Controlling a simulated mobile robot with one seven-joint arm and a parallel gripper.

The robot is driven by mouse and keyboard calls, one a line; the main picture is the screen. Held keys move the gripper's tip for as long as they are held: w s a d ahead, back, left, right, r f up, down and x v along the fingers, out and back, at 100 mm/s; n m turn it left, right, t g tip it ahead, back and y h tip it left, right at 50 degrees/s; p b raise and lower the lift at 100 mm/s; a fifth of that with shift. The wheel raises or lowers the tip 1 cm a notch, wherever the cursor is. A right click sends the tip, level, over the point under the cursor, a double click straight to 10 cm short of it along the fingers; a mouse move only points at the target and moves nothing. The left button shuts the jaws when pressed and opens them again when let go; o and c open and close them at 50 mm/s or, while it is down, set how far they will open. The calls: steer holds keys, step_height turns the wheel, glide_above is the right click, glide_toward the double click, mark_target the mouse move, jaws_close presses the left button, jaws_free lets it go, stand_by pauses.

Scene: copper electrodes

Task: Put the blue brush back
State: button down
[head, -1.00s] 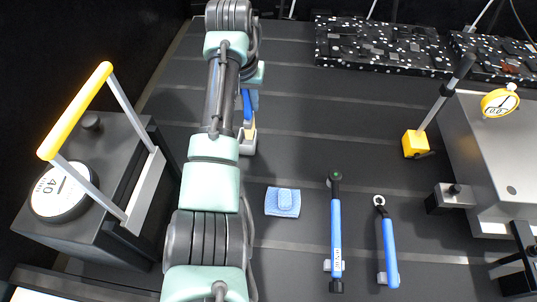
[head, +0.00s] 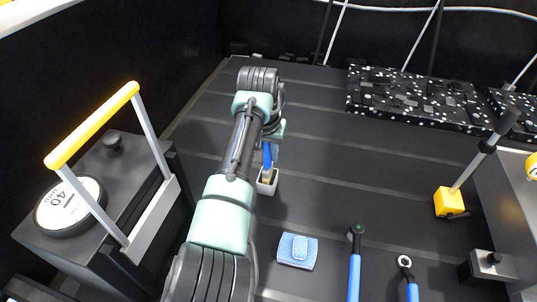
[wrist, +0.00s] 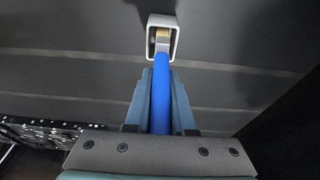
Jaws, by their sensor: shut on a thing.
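The blue brush (head: 267,157) has a long blue handle and a tan lower end. It stands nearly upright in the head view, with its tan end at the mouth of a small light-grey square holder (head: 268,187). In the wrist view the blue handle (wrist: 161,100) runs between the fingers of my gripper (wrist: 160,78), which is shut on it. The tan end shows within the rim of the holder (wrist: 150,38). How deep it sits is hidden. In the head view my arm partly hides my gripper (head: 270,141).
A blue sponge (head: 297,251) lies right of my arm, with a blue-handled tool (head: 355,265) and a ring-ended tool (head: 406,270) farther right. A speckled black slab (head: 415,103) lies at the back. The bench around the holder is clear.

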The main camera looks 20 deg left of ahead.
steer(key=shift+f, duration=0.6)
steer(key=c, duration=0.8)
jaws_free()
steer(key=shift+f, duration=0.15)
steer(key=shift+o, duration=0.2)
steer(key=v, duration=1.2)
